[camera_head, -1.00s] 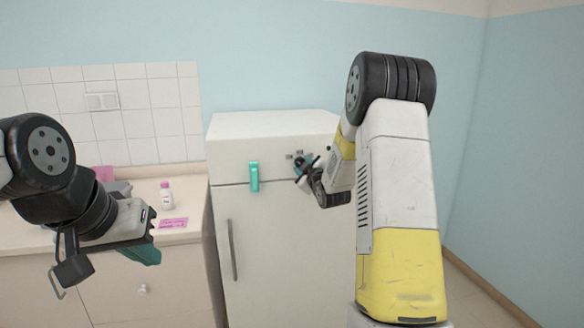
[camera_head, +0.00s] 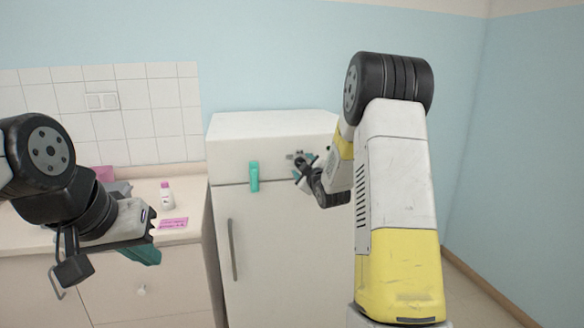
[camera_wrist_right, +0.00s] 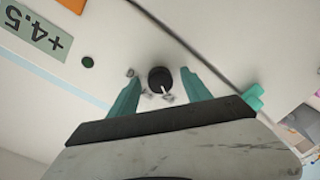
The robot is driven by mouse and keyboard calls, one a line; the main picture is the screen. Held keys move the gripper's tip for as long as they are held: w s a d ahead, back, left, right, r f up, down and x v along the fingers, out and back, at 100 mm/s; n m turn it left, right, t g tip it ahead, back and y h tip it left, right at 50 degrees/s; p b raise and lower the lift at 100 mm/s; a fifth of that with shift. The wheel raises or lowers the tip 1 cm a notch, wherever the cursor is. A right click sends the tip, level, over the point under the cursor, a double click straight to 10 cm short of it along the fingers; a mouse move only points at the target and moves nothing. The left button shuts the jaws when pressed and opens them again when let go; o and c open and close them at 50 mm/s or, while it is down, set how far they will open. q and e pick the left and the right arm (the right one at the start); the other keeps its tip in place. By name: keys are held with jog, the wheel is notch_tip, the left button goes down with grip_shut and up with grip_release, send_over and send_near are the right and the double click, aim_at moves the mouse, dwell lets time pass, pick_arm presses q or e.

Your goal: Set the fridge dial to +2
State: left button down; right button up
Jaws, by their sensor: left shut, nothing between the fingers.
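The white fridge (camera_head: 265,235) stands against the wall, its upper front bearing the controls. In the right wrist view the fridge dial (camera_wrist_right: 160,80) is a round black knob with a white pointer mark. A greenish display (camera_wrist_right: 35,28) there reads +4.5, seen tilted. My right gripper (camera_wrist_right: 160,76) is open, with one teal finger on each side of the dial; I cannot tell whether they touch it. In the head view my right gripper (camera_head: 305,168) is at the fridge's upper front and hides the dial. My left gripper (camera_head: 148,256) is shut and empty, in front of the counter.
A teal handle-like piece (camera_head: 254,176) is on the fridge front, left of my right gripper. A long door handle (camera_head: 232,250) is lower down.

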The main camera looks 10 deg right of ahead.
jog(key=s, duration=0.7)
jog(key=shift+s+d+r, duration=0.2)
jog(key=shift+s+d, duration=0.05)
jog(key=shift+s, duration=0.15)
